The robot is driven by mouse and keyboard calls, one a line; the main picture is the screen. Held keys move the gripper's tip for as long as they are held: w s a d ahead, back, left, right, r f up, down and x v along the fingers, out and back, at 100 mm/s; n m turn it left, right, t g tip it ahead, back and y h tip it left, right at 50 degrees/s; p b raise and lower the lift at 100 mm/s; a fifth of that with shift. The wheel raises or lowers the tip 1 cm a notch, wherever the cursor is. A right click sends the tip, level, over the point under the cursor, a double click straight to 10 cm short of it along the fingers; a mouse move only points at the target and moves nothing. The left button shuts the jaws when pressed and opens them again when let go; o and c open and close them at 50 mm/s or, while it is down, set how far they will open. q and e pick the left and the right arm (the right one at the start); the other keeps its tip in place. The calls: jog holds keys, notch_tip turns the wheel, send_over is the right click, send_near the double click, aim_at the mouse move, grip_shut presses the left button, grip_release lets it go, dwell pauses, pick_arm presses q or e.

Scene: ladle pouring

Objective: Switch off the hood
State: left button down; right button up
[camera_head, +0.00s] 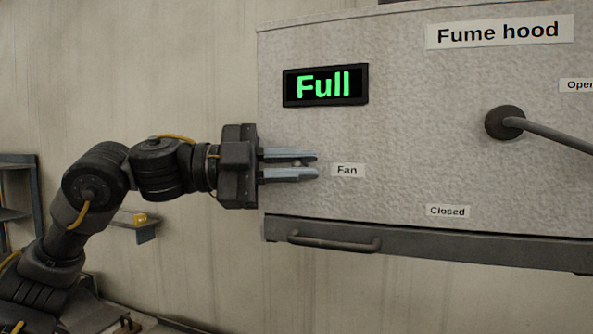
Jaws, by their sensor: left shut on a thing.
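The fume hood (400,180) is a pale mottled box on the right, with a "Fume hood" label. A black display (326,85) on it reads "Full" in green. My left gripper (318,165) reaches in from the left in front of the hood, just left of the "Fan" label (347,170). Its two fingers are shut on the fan knob (297,163), of which only a small pale part shows between them. The rest of the knob is hidden by the fingers. My right gripper is not in view.
A grey lever (545,132) on a round dark pivot sticks out at the right, between "Open" and "Closed" labels. A dark sash with a bar handle (333,243) runs below the hood panel. A small shelf with a yellow item (140,218) is on the wall behind my arm.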

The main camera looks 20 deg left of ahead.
pick_arm(q)
jog(key=m+b, duration=0.2)
jog(key=f+m+h+b, duration=0.1)
jog(key=b, duration=0.1)
jog(key=shift+f+m+b, duration=0.3)
jog(key=shift+m+b, duration=0.1)
jog(key=m+b, duration=0.1)
jog(key=m+h+b, duration=0.1)
jog(key=m, duration=0.1)
jog(key=shift+f+m+g+h+b, duration=0.25)
jog(key=shift+m+g+h+b, duration=0.05)
jog(key=shift+g+b, duration=0.1)
jog(key=c, duration=1.5)
grip_release()
jog(key=shift+c, duration=0.2)
jog(key=shift+a, duration=0.1)
